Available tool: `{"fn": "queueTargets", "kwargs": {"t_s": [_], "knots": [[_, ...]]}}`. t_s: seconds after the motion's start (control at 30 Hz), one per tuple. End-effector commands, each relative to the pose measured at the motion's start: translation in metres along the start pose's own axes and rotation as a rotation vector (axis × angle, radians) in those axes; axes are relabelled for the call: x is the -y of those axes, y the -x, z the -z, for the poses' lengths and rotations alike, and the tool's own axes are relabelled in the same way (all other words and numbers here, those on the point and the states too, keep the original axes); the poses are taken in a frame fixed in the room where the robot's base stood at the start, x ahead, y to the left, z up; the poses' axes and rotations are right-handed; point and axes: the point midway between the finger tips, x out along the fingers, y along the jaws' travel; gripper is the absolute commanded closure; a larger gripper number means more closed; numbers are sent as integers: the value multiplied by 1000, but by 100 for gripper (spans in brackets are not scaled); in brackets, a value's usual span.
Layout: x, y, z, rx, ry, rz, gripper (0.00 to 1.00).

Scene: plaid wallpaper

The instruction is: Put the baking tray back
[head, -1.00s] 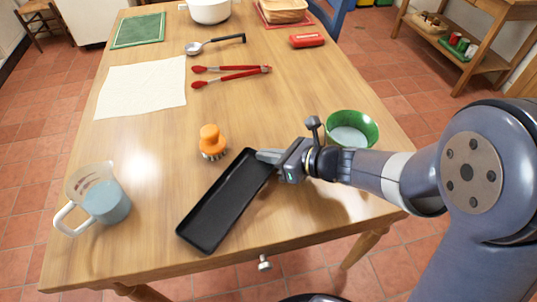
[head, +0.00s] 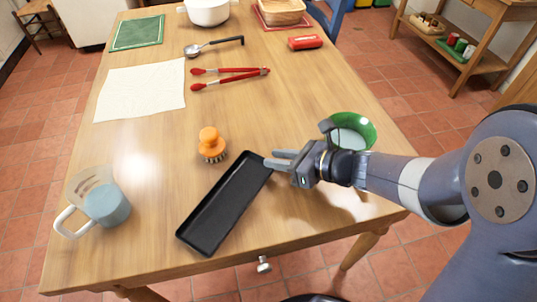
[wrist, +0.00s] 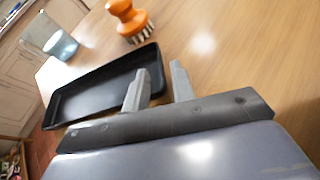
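The black baking tray (head: 224,205) lies flat on the wooden table near its front edge, set at a slant. It also shows in the wrist view (wrist: 95,88). My gripper (head: 270,161) is at the tray's far right end, pointing left.
An orange brush (head: 211,144) stands just beyond the tray. A measuring jug (head: 106,204) with bluish liquid is at left. A green bowl (head: 366,130) is behind my wrist. Red tongs (head: 231,78), a white cloth (head: 140,90) and a ladle (head: 194,49) lie farther back.

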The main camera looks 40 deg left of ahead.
Motion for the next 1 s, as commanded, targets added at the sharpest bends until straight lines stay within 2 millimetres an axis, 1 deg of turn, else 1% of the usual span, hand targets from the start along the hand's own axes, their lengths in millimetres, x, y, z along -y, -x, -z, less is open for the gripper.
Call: {"fn": "queueTargets", "kwargs": {"t_s": [0.03,0.2,0.3,0.4,0.6,1.0], "knots": [[1,14,-2,1,-2,5,76],[1,49,-2,1,-1,6,76],[1,65,-2,0,-1,4,76],[0,77,-1,1,-1,3,76],[0,87,0,0,0,0,76],[0,86,0,0,0,-1,76]]}}
